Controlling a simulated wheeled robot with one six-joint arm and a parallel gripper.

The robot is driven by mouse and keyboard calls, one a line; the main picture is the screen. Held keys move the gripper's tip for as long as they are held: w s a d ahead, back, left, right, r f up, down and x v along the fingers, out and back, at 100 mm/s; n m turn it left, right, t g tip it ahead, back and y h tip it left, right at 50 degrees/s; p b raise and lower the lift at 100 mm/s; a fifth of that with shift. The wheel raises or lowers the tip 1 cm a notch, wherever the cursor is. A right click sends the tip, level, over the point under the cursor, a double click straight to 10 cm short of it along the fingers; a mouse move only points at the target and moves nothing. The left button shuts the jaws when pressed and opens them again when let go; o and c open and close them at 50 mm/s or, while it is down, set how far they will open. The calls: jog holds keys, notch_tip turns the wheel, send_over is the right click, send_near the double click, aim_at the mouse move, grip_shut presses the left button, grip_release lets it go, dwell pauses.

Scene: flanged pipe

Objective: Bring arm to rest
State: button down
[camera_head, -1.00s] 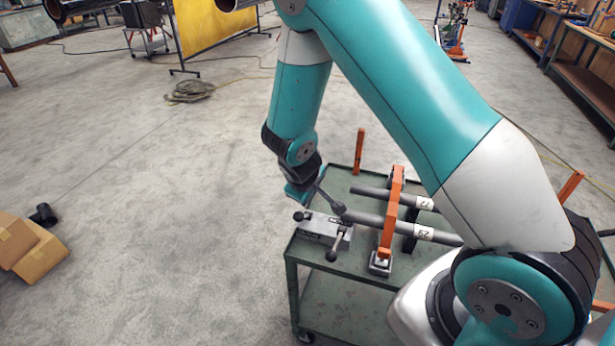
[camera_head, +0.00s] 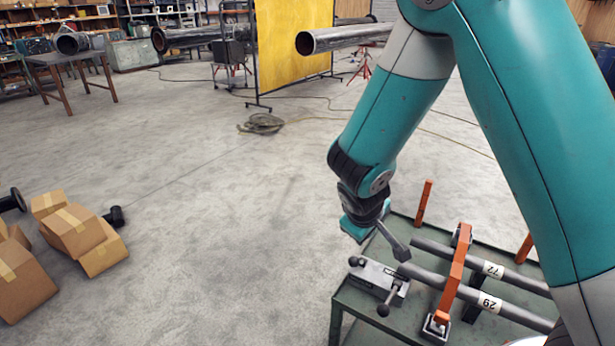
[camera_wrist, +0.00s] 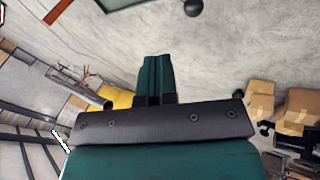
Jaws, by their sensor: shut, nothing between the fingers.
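My gripper (camera_head: 356,230) hangs at the end of my teal arm, by the near left corner of the green cart (camera_head: 340,309) in the head view. In the wrist view my gripper's two teal fingers (camera_wrist: 153,62) are together, with nothing between them. Below it in the head view, a grey clamp block (camera_head: 376,278) with dark ball-ended handles sits on the cart corner. Whether the gripper is clear of the block is hard to tell.
Pipes marked 72 (camera_head: 492,270) and 29 (camera_head: 489,303) lie under an orange bar (camera_head: 453,275) on the cart. Cardboard boxes (camera_head: 75,231) stand at left. A yellow screen (camera_head: 293,45) and a large pipe (camera_head: 340,38) are behind. The middle floor is clear.

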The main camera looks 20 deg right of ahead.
jog(key=s+a+r+n+g+y, duration=0.1)
jog(key=s+a+r+g+y, duration=0.1)
jog(key=s+a+r+y, duration=0.2)
jog(key=s+a+r+n+g+y, duration=0.1)
jog(key=s+a+r+y, duration=0.3)
jog(key=s+a+r, duration=0.5)
jog(key=s+r+g, duration=0.1)
jog(key=s+r, duration=0.4)
jog(key=s, duration=0.4)
jog(key=shift+s+a+r, duration=0.15)
jog(key=shift+s+a, duration=0.2)
